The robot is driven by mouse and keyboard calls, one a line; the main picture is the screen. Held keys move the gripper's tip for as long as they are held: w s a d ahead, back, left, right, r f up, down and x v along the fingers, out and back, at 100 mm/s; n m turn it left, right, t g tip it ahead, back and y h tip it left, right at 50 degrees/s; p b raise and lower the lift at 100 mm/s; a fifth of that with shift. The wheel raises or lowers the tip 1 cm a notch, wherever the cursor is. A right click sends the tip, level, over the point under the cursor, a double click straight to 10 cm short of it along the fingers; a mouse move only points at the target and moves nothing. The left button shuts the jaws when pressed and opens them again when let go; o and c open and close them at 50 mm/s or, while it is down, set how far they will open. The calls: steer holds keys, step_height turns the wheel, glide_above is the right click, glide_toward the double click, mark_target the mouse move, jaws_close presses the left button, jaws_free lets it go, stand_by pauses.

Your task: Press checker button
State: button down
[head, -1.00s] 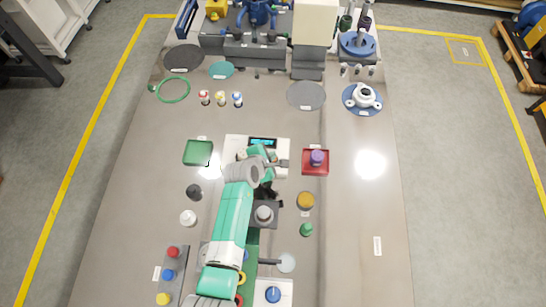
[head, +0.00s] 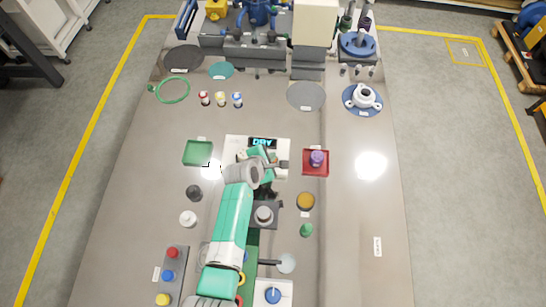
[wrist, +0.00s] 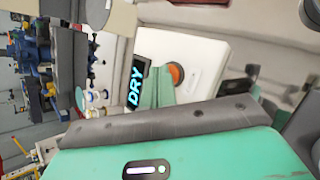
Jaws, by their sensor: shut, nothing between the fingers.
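The checker (head: 231,146) is a white box at the middle of the table, with a dark display (head: 262,142) that reads DRY in cyan letters. In the wrist view, the checker (wrist: 202,58) shows its display (wrist: 137,84) and a round orange-red button (wrist: 177,74). My gripper (head: 262,160) is over the checker, just below the display in the head view. Its green fingers (wrist: 158,88) are shut and empty. Their tips are at the button and partly cover it in the wrist view; I cannot tell whether they touch it. My arm hides part of the checker.
A green tray (head: 198,153) lies left of the checker, and a red tray (head: 316,168) with a purple-topped part (head: 317,157) lies right. A black knob (head: 194,193) and an amber disc (head: 306,201) stand nearer. The table's right side is mostly clear.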

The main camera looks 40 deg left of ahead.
steer(key=shift+r+p, duration=0.55)
steer(key=shift+r, duration=0.1)
step_height(320, 180, up, 5)
steer(key=p, duration=0.5)
steer(key=shift+r, duration=0.1)
stand_by(0.5)
